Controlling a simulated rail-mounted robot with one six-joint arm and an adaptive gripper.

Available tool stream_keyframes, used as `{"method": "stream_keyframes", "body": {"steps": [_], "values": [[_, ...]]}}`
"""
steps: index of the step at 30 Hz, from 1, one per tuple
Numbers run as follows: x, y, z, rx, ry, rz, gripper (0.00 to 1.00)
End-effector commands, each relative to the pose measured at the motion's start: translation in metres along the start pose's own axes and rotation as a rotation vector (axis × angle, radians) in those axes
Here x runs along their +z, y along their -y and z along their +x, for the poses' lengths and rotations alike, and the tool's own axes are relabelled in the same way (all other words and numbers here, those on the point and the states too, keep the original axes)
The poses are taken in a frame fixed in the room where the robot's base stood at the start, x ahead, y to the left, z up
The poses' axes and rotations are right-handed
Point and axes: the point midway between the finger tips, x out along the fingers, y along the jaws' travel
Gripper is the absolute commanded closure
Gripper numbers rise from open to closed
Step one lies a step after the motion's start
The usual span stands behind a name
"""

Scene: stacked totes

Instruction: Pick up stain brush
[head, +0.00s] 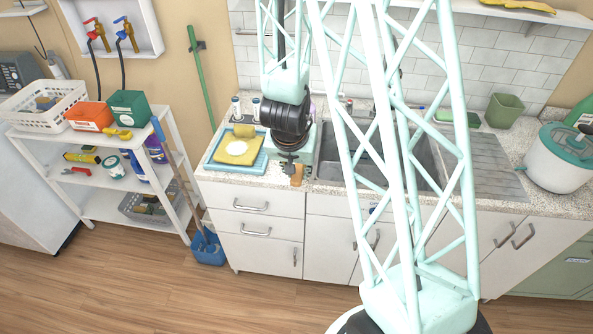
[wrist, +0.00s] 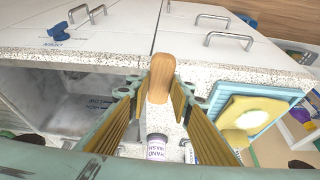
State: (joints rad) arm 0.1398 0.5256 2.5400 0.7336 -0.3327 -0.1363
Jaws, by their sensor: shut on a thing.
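The stain brush shows as a tan wooden piece (wrist: 160,78) between the fingertips in the wrist view. In the head view it is a small orange-brown piece (head: 297,174) near the counter's front edge. Its bristles cannot be made out. My gripper (wrist: 161,92) is shut on it, with a finger on each side. In the head view my gripper (head: 289,162) points down by the counter's front edge, between the blue tray and the sink. Whether the brush touches the counter is unclear.
A blue tray (head: 213,163) with a yellow sponge and cloth lies left of my gripper. The sink (head: 333,168) is to the right. A hand wash bottle (wrist: 156,146) stands close by in the wrist view. A white shelf (head: 112,163) with cleaning goods stands far left.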

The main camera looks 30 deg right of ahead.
Motion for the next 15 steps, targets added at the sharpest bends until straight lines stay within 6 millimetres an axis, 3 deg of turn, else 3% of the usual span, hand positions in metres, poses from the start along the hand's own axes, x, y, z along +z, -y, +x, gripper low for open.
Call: {"method": "stream_keyframes", "body": {"steps": [15], "values": [[0.0104, -0.0048, -0.0052, -0.001, -0.001, 0.001, 0.90]]}}
